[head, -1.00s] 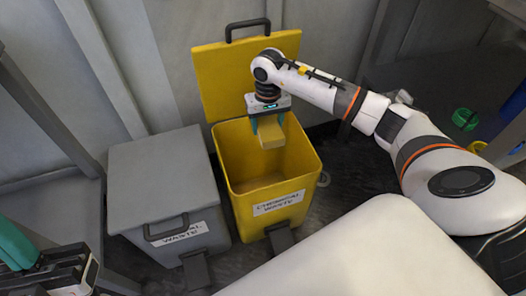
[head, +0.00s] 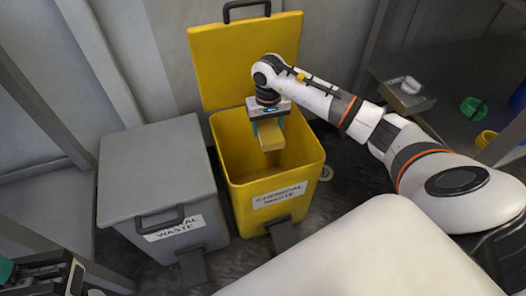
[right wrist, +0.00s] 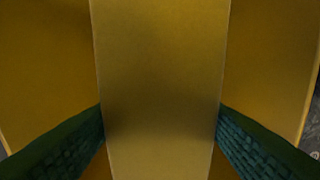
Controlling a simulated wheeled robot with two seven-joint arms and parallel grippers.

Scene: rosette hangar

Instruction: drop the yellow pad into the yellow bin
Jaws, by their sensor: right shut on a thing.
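The yellow bin (head: 233,184) stands open, its lid raised behind it, with a label whose second word reads "WASTE". My right gripper (head: 269,134) is over the bin's opening, pointing down, and shut on the yellow pad (head: 271,138). The pad hangs at about the level of the bin's mouth. In the right wrist view the pad (right wrist: 160,80) fills the middle between the two green ribbed fingers, with yellow bin walls on both sides. My left gripper (head: 40,280) shows only in part at the bottom left corner; its fingertips are not clear.
A grey bin (head: 155,170) with a closed lid stands just left of the yellow bin. A shelf at the right holds a green cup (head: 473,108), a yellow ring-like item (head: 485,138) and a white object (head: 410,86). A grey wall stands behind the bins.

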